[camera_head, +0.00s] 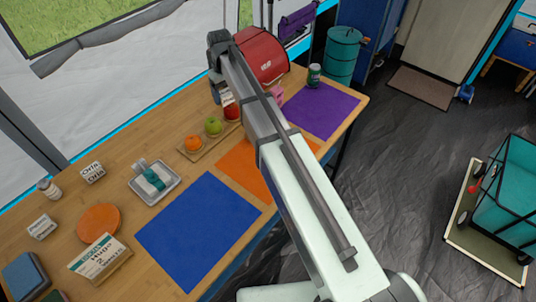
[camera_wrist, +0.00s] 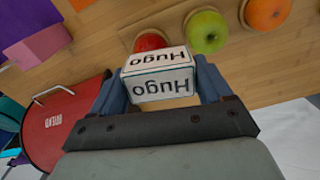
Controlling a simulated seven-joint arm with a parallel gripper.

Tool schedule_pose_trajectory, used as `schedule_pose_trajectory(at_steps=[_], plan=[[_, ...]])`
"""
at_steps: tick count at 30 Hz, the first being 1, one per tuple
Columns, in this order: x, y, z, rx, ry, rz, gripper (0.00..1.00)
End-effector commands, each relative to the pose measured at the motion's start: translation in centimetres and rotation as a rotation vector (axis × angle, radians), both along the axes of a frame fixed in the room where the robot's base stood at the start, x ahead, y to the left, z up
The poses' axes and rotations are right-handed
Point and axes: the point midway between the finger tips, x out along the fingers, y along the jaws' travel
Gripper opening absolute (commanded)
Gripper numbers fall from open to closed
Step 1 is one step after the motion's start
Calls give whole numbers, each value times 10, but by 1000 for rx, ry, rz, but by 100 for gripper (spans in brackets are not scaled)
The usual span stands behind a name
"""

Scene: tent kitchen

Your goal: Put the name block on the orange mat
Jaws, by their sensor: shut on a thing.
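A white name block (camera_wrist: 158,88) reading "Hugo" sits between the two blue fingers of my gripper (camera_wrist: 160,76) in the wrist view. My gripper is shut on it, close to the row of fruit. The orange mat (camera_head: 241,167) lies on the wooden table in the head view, between the blue mat and the purple mat. My arm crosses in front of it and hides part of it. In the head view my fingers and the held block are mostly hidden near the red bread bin.
A fruit board holds a red apple (camera_wrist: 150,41), a green apple (camera_head: 213,125) and an orange (camera_head: 193,143). The red bread bin (camera_head: 262,55) stands behind. The blue mat (camera_head: 200,230) and purple mat (camera_head: 322,108) flank the orange one. An "Orla" block (camera_head: 92,172) stands far left.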

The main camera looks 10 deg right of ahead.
Motion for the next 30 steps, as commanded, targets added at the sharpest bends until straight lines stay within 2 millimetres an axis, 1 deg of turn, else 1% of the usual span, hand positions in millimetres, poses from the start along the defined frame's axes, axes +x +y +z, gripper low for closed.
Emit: schedule_pose_trajectory(at_steps=[1, 3, 8, 9, 12, 15, 18, 21, 26, 30], plan=[[-29, -14, -1, 1, -1, -4, 48], [-54, -26, -2, 0, -2, -3, 48], [-109, -49, -5, 0, -1, 11, 48], [-123, -53, -5, -1, 0, 19, 48], [-155, -62, -8, -1, 2, 40, 48], [-180, -69, -10, -3, 8, 66, 48], [-197, -75, -12, -5, 13, 93, 48], [-207, -77, -13, -7, 20, 128, 48], [-205, -76, -15, -10, 28, 190, 48], [-205, -76, -29, -10, 28, 202, 48]])
